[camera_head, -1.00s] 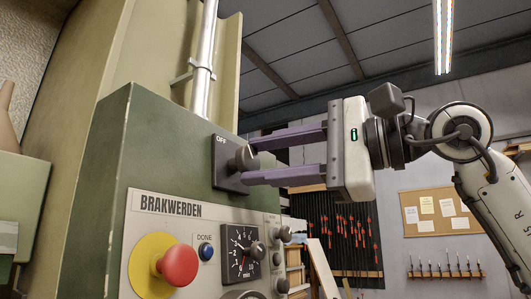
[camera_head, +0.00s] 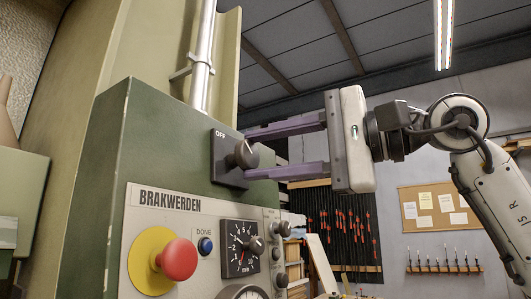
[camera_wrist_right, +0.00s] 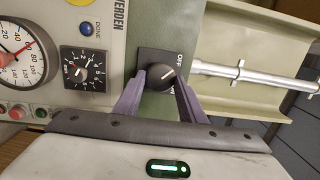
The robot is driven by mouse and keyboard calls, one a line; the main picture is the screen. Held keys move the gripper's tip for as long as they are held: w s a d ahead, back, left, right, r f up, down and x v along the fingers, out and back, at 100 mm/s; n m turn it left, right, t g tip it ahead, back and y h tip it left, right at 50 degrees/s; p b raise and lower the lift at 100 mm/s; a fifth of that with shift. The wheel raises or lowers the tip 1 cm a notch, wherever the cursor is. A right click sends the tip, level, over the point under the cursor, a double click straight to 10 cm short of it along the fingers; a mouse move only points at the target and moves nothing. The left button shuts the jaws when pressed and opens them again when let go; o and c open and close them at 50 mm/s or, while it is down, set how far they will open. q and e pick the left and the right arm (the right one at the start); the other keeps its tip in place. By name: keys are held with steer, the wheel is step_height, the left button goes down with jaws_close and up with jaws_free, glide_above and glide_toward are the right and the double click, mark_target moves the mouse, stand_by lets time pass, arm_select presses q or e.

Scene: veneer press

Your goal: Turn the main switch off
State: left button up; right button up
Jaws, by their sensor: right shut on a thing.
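The main switch is a black plate (camera_head: 222,170) with a round dark knob (camera_head: 245,154), high on the green machine cabinet. OFF is printed at its upper left. In the right wrist view the knob (camera_wrist_right: 160,78) has a pale mark pointing diagonally, towards the side with the OFF lettering; a second label is partly hidden by a finger. My right gripper (camera_head: 249,154) comes from the right, its purple fingers above and below the knob. It is shut on the knob; the wrist view shows a finger (camera_wrist_right: 159,88) on each side. My left gripper is not in view.
Below the switch is a panel with a red button on yellow (camera_head: 178,259), a blue button (camera_head: 206,246), a dial (camera_head: 240,250) and small knobs (camera_head: 285,229). A metal pipe (camera_head: 201,65) rises above the cabinet.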

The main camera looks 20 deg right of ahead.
steer(key=o, duration=1)
steer(key=shift+o, duration=0.2)
steer(key=shift+d, duration=0.1)
steer(key=shift+s+d, duration=0.2)
steer(key=shift+s, duration=0.1)
steer(key=b+v, duration=0.2)
steer(key=v, duration=0.7)
steer(key=shift+s+d, duration=0.2)
